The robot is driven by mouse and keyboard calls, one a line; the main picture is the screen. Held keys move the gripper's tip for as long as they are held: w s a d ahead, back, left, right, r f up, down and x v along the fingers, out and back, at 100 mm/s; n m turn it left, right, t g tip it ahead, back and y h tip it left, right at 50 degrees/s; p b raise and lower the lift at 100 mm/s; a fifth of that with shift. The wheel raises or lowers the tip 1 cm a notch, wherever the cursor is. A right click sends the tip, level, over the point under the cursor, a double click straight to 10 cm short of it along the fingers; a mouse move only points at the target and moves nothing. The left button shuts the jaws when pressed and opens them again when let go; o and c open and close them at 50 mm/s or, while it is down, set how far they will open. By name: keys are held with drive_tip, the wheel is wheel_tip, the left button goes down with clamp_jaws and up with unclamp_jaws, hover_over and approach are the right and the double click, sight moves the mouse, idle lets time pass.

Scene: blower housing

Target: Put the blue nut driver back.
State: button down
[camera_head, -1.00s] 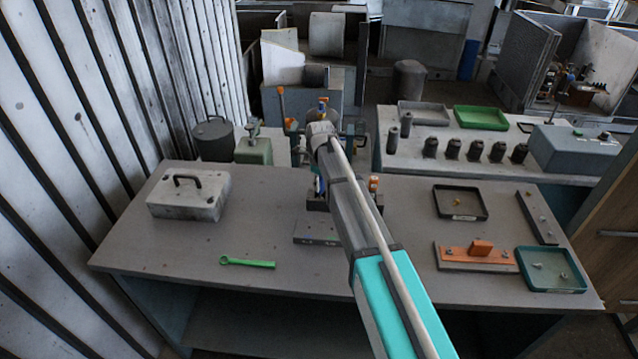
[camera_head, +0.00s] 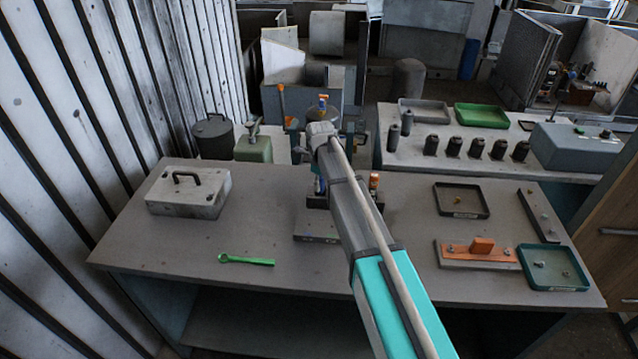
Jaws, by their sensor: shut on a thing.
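My arm reaches from the bottom right over the bench (camera_head: 180,250). Its wrist is above a dark tool rack (camera_head: 316,203) near the back edge. My gripper (camera_head: 319,172) is below the wrist and mostly hidden by my arm. It is shut on what looks like the blue nut driver (camera_head: 317,186), of which a small blue part shows left of the arm, just above the rack. I cannot tell whether the driver touches the rack. An orange-topped tool (camera_head: 374,181) stands at the rack's right side. The rack's middle is hidden.
A grey case (camera_head: 188,194) and a green wrench (camera_head: 246,260) lie left. A grey plate (camera_head: 315,228) lies before the rack. Right are a dark tray (camera_head: 461,214), an orange fixture (camera_head: 477,251) and a teal-rimmed tray (camera_head: 553,285). The bench's front left is largely clear.

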drive_tip(key=shift+c, duration=1.3)
unclamp_jaws()
drive_tip(key=shift+o, duration=1.3)
drive_tip(key=shift+r, duration=0.2)
drive_tip(key=shift+r+p, duration=3.85)
drive_tip(key=shift+p, duration=0.15)
